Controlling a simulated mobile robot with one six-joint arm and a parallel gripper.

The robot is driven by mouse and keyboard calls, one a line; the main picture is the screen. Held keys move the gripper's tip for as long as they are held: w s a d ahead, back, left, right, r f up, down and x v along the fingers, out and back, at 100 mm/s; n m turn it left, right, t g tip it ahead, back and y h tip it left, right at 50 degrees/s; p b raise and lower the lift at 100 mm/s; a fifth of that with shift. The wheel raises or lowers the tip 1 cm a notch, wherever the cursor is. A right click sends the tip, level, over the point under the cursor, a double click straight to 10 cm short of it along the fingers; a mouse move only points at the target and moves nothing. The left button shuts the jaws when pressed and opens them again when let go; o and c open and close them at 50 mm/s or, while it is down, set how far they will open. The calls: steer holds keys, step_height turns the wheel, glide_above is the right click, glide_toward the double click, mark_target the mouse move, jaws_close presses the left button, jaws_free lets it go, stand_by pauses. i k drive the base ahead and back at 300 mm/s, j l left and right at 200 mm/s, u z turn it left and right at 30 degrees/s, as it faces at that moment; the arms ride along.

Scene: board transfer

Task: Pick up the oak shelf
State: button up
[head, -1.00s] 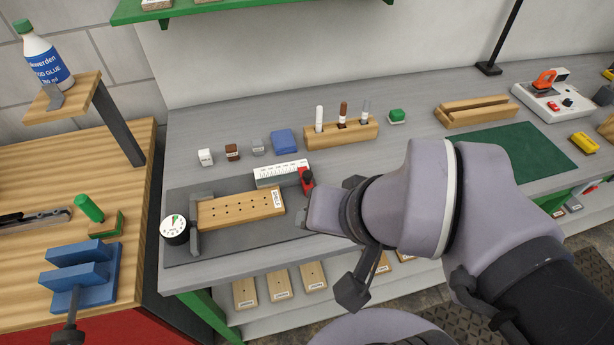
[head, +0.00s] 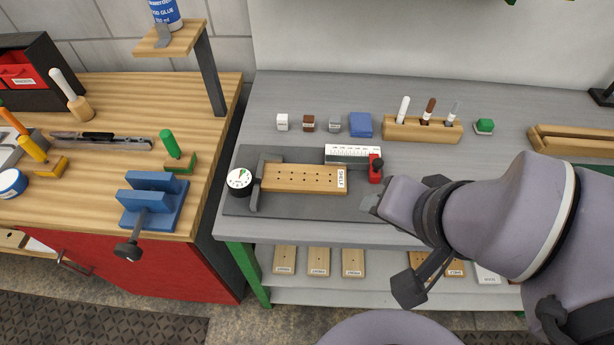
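A light wooden board labelled SHELF (head: 303,178) lies flat on a dark grey fixture plate (head: 290,208) on the grey bench. Rows of small dark holes run along its top. A grey clamp bar stands at its left end, and a red stop stands just beyond its right end. My gripper (head: 372,203) is low over the plate's right end, to the right of the board and apart from it. Its fingers are mostly hidden by my wrist, so its opening does not show.
A round dial gauge (head: 240,181), a white ruler block (head: 353,153) and the red stop (head: 375,168) surround the board. A marker rack (head: 422,130) stands behind. More boards (head: 319,261) lie on the lower shelf. A wooden bench with a blue vise (head: 152,198) is at left.

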mark_target(276, 178)
steer(key=j+u, duration=0.1)
steer(key=j, duration=0.3)
steer(key=i+j+u, duration=0.15)
steer(key=j, duration=0.2)
steer(key=j+u, duration=0.1)
steer(key=j, duration=0.3)
steer(key=i+j+u, duration=0.1)
steer(key=j, duration=0.25)
steer(key=i, duration=0.1)
